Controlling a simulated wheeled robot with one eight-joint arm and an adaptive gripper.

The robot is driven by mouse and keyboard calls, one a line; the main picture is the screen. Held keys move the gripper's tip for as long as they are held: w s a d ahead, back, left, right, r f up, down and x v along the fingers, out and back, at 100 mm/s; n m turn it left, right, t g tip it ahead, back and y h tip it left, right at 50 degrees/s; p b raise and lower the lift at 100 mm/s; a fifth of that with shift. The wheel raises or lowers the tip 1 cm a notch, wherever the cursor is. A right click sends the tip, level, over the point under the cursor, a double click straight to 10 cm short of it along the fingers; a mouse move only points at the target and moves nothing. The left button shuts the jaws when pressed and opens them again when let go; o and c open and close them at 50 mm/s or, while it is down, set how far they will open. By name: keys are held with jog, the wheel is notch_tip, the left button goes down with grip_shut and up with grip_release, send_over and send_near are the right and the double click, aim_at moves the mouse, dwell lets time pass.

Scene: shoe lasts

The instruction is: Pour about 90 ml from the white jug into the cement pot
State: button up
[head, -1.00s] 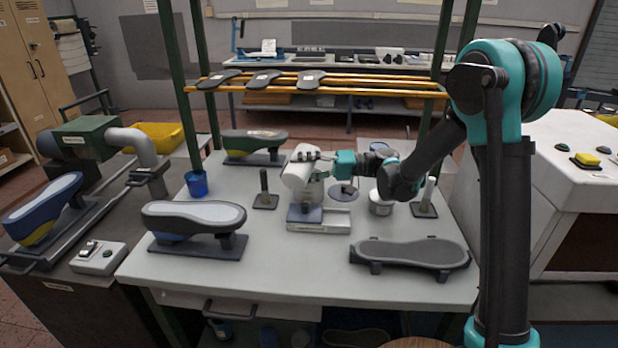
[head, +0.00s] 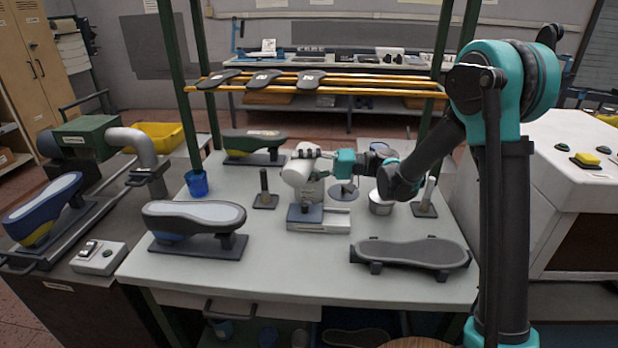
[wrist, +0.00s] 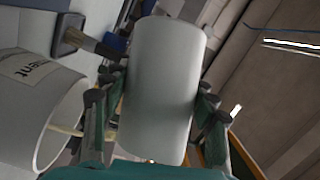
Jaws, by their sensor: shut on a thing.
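The white jug (head: 298,171) is tilted well over above the middle of the bench. My gripper (head: 322,155) is shut on it. In the wrist view the jug (wrist: 165,90) sits between the two dark-padded fingers. The cement pot (wrist: 38,115), white with a label partly reading "ment", shows at the left of the wrist view with its open mouth toward the jug side. A thin cream streak, looking like a stream, runs from the jug side to the pot's mouth. The level inside is not visible.
A metal tin (head: 381,203) and a post on a dark base (head: 265,198) stand nearby. Shoe lasts (head: 195,222) and a sole-shaped stand (head: 410,253) take up the front. A blue cup (head: 197,184) is at left.

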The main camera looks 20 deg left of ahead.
jog(key=shift+w+r+m, duration=0.1)
jog(key=shift+r+m, duration=0.15)
jog(key=shift+m, duration=0.15)
dwell(0.5)
jog(key=shift+f+m+y, duration=0.15)
jog(key=shift+m+y, duration=0.25)
jog(key=shift+c, duration=0.2)
dwell(0.4)
jog(key=shift+s+n+h, duration=0.2)
jog(key=shift+n+h, duration=0.1)
jog(key=shift+n, duration=0.3)
jog(key=shift+s+f+n, duration=0.25)
jog(key=shift+f+n, duration=0.15)
jog(key=shift+n, duration=0.3)
jog(key=shift+r+n+t+h, duration=0.25)
jog(key=shift+n+t+h, duration=0.2)
jog(key=shift+n, duration=0.25)
jog(key=shift+w+f+n+h, duration=0.1)
jog(key=shift+f+n+h, duration=0.15)
jog(key=shift+f+n, duration=0.4)
